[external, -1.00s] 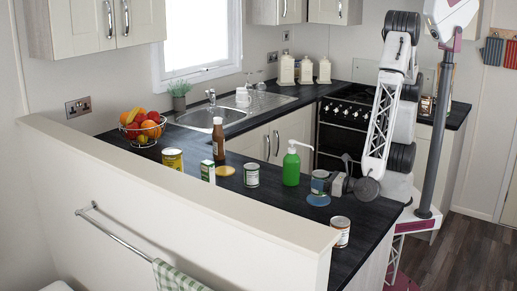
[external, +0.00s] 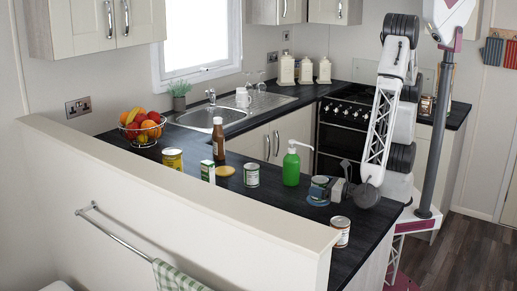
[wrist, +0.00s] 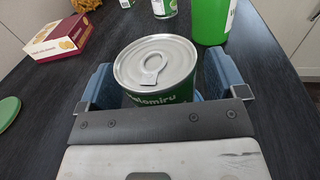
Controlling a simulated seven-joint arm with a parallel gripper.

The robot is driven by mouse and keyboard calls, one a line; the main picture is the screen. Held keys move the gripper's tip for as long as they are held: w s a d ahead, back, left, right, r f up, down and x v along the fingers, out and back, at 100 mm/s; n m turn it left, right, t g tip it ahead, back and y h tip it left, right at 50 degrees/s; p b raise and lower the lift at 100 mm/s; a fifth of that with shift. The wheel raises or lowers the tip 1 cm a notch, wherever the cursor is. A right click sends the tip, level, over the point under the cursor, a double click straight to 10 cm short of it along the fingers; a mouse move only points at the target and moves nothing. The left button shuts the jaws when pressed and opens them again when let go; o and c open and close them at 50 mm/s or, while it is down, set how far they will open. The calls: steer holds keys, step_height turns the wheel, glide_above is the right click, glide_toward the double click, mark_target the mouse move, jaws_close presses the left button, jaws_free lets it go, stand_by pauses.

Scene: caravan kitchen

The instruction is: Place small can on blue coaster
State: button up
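The small can (wrist: 158,72) has a silver pull-tab lid and a green label. It sits upright between the blue fingers of my gripper (wrist: 160,85), which appear closed against its sides. In the external view the can (external: 319,181) is partly covered by a finger of my gripper (external: 324,188). The blue coaster (external: 314,202) lies on the dark counter directly beneath the can. The can's base is at or just above the coaster; I cannot tell if they touch. The coaster is not clearly visible in the wrist view.
A green soap bottle (external: 291,167) stands just left of my gripper. Another can (external: 341,231) stands near the front ledge. A green disc (wrist: 8,111) and red box (wrist: 60,36) lie left in the wrist view. More cans and a brown bottle (external: 219,141) stand farther left.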

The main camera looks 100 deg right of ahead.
steer(key=shift+a+r, duration=0.1)
steer(key=shift+r, duration=0.05)
steer(key=shift+v, duration=5.95)
